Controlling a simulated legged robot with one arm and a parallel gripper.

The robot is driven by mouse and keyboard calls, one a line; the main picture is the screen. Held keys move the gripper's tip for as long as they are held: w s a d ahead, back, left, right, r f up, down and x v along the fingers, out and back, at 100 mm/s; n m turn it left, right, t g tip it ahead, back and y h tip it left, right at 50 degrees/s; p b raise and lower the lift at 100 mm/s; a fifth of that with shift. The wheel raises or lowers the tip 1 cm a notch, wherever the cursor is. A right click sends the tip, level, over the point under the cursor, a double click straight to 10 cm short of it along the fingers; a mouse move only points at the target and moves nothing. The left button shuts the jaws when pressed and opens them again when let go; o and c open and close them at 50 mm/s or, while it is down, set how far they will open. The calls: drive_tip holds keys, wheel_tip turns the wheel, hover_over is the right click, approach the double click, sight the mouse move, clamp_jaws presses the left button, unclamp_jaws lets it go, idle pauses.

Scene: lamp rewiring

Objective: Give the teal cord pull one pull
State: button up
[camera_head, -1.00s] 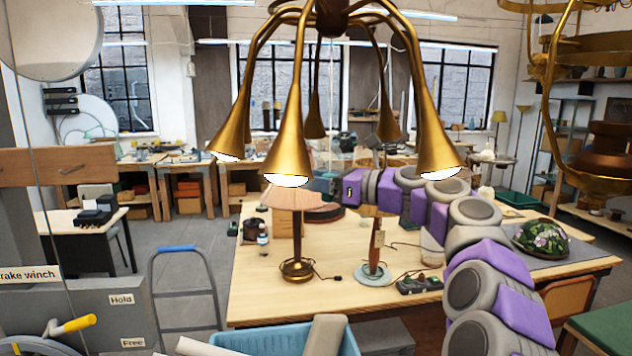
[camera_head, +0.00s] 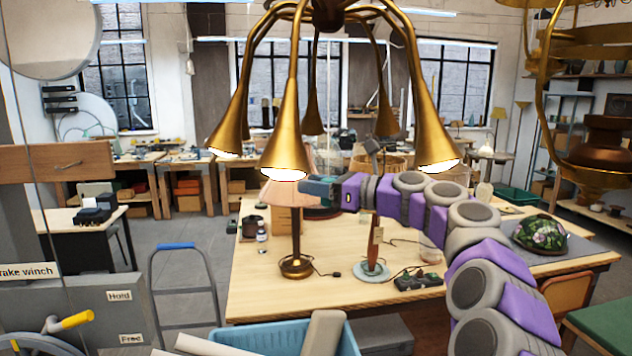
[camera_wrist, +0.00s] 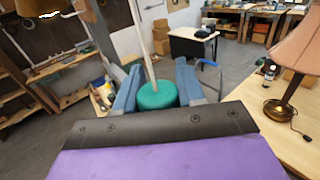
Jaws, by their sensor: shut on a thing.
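The teal cord pull (camera_wrist: 157,96) is a short round knob on a pale cord (camera_wrist: 143,40) that runs up out of the wrist view. My gripper (camera_wrist: 157,90) has its blue fingers on either side of the knob and is shut on it. In the head view my gripper (camera_head: 312,187) is just below the brass lamp's middle bell (camera_head: 285,130), above the workbench. I cannot make out the teal knob in the head view.
The brass multi-arm lamp hangs close above my arm. A table lamp (camera_head: 296,230) stands on the wooden workbench (camera_head: 265,295), with a green floral dome (camera_head: 540,234) at right. A blue crate (camera_head: 270,340) is in front. A grey ladder (camera_head: 183,285) stands left.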

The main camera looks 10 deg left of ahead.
drive_tip(key=shift+f, duration=0.3)
drive_tip(key=shift+r, duration=0.1)
drive_tip(key=shift+r+p, duration=1.2)
drive_tip(key=shift+p, duration=0.55)
drive_tip(key=o, duration=1.1)
